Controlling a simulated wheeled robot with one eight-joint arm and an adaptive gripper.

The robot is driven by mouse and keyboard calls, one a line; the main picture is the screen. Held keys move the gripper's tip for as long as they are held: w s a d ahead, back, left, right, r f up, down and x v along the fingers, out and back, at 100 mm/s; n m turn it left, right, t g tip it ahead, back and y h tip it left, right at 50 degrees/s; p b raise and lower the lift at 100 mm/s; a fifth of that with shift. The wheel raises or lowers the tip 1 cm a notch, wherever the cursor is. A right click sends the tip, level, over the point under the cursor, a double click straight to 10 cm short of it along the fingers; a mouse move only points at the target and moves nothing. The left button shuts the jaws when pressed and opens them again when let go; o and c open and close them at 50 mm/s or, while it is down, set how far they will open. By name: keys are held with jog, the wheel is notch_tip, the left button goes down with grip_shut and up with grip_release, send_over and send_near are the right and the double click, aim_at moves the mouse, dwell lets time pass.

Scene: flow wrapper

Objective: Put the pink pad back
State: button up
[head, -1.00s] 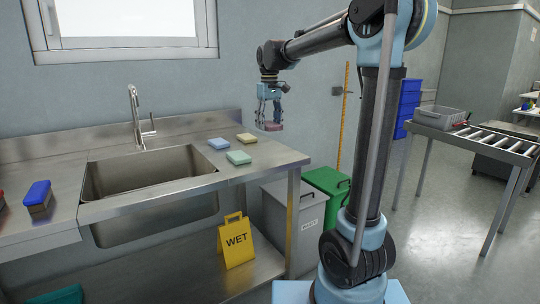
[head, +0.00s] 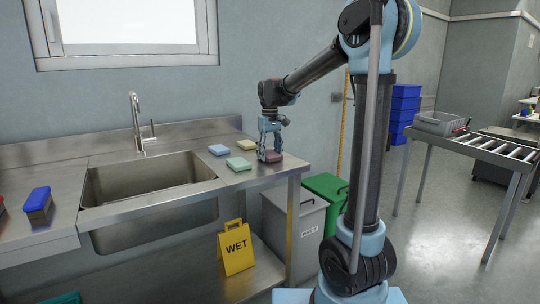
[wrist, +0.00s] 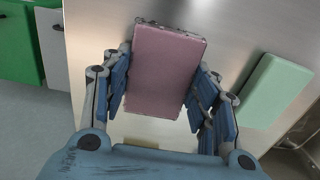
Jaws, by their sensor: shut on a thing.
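The pink pad (wrist: 165,72) is between the fingers of my gripper (wrist: 160,92) in the wrist view, with its broad face toward the camera. My gripper is shut on it by its two long sides. In the head view my gripper (head: 270,152) points down over the right end of the steel counter (head: 292,163). The pad (head: 272,157) shows dark pink beneath the fingers, at or just above the counter top; I cannot tell whether it touches.
A green pad (head: 238,164), a blue pad (head: 219,150) and a yellow pad (head: 246,146) lie just left of my gripper. The sink (head: 150,185) is further left. Grey and green bins (head: 325,196) stand beyond the counter's right edge.

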aim_at(270, 153)
jog(key=shift+f, duration=0.2)
jog(key=o, duration=1.2)
notch_tip(270, 153, up, 12)
jog(key=s+d+f+m+t, duration=0.1)
jog(key=s+d+f+m, duration=0.1)
jog(key=s+d+f, duration=0.4)
jog(key=s+d+f+m, duration=0.1)
jog(key=s+d+f, duration=0.1)
jog(key=s+d, duration=0.65)
jog(key=s+d+f+m, duration=0.1)
jog(key=s+d+f, duration=0.2)
jog(key=s+f, duration=0.5)
jog(key=s+d+f+m+t, duration=0.1)
jog(key=s+d+f, duration=0.3)
jog(key=s+f, duration=0.5)
jog(key=shift+f+m, duration=0.8)
